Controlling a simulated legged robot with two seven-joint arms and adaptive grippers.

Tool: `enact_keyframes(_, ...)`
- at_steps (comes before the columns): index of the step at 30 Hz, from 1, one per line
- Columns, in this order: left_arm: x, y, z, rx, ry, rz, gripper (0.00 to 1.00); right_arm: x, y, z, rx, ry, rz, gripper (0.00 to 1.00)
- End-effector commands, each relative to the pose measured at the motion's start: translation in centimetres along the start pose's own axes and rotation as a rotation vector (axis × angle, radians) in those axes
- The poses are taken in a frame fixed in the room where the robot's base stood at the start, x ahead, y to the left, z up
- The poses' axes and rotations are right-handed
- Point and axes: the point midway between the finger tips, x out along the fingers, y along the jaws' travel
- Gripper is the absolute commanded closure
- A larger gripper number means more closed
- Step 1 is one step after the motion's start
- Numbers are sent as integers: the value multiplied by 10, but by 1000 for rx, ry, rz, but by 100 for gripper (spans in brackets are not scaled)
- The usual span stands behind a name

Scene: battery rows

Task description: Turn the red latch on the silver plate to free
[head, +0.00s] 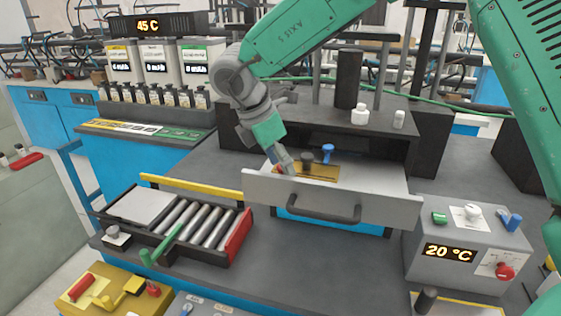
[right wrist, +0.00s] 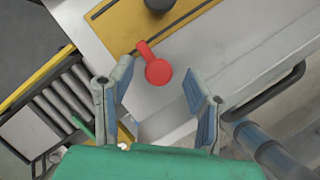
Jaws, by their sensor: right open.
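The red latch (right wrist: 157,69) shows in the right wrist view, a round head with a short arm pointing up-left. It lies on the silver plate (right wrist: 218,45), beside a yellow panel with a black knob. My right gripper (right wrist: 156,77) is open, its two blue-padded fingers on either side of the latch in the picture. I cannot tell how far above it they are, and no contact shows. In the head view my right gripper (head: 284,164) reaches down into an open drawer and mostly hides the latch. My left gripper is not in view.
The drawer front (head: 345,199) with its dark handle (head: 318,213) stands close by the gripper. A blue knob (head: 328,151) sits inside near the yellow panel (head: 318,173). A roller tray (head: 190,225) is on the left, and a 20 °C control box (head: 440,275) on the right.

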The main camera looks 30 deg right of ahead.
Motion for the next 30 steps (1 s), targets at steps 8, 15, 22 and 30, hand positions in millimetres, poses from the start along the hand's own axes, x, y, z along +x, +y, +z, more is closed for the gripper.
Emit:
enact_keyframes(8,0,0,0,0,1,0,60,3,0,1,1,1,-1,56)
enact_keyframes(15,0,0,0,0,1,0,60,3,0,1,1,1,-1,100)
enact_keyframes(22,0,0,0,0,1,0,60,3,0,1,-17,0,6,100)
enact_keyframes(30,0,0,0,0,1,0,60,3,-1,1,-133,-1,54,100)
